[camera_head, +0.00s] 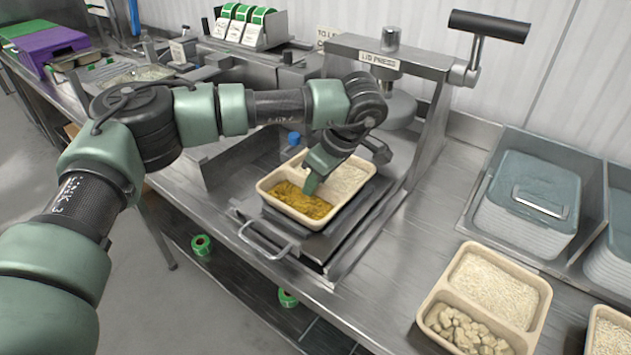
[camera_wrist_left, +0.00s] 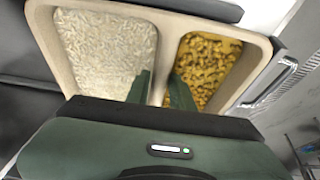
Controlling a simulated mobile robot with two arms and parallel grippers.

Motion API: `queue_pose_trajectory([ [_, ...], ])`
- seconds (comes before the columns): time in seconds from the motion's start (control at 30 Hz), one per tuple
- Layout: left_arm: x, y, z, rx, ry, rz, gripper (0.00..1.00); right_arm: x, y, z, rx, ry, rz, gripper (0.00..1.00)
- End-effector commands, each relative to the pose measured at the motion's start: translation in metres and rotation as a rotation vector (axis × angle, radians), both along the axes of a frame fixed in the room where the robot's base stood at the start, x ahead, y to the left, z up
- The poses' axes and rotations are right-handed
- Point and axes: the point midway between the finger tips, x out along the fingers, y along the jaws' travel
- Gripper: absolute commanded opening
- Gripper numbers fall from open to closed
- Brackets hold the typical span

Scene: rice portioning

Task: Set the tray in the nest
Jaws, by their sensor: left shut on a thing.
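A beige two-compartment tray (camera_head: 268,186) is at the lid press, over the metal sliding plate (camera_head: 318,242) with a front handle. One compartment holds white rice and the other a yellow-brown curry. My left gripper (camera_head: 311,184) reaches down into the tray and is shut on its middle divider. The left wrist view shows the tray (camera_wrist_left: 48,52) with the gripper's green fingers (camera_wrist_left: 160,92) either side of the divider, rice to the left and curry to the right. The nest under the tray is mostly hidden, so I cannot tell whether the tray is fully seated. My right gripper is not in view.
The lid press (camera_head: 390,62) stands behind the tray, its head above and to the right. Another filled tray (camera_head: 538,300) sits at the front right, with part of one more beside it. A bin of stacked lids (camera_head: 525,200) is at the right. Bare counter lies between.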

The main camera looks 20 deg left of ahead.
Motion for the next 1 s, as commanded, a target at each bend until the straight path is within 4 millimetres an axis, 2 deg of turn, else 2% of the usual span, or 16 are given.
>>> queue_pose_trajectory([
  [0.9, 0.0005, -0.0002, -0.0021, -0.001, -0.002, 0.0, 0.0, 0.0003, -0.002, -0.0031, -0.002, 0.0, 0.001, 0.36],
  [0.93, 0.0005, -0.0002, -0.0021, 0.0, -0.002, 0.0, 0.31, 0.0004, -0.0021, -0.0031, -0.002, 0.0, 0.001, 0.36],
  [1.0, 0.0004, -0.0002, -0.0022, -0.001, -0.002, 0.0, 0.48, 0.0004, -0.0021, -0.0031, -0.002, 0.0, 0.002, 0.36],
])
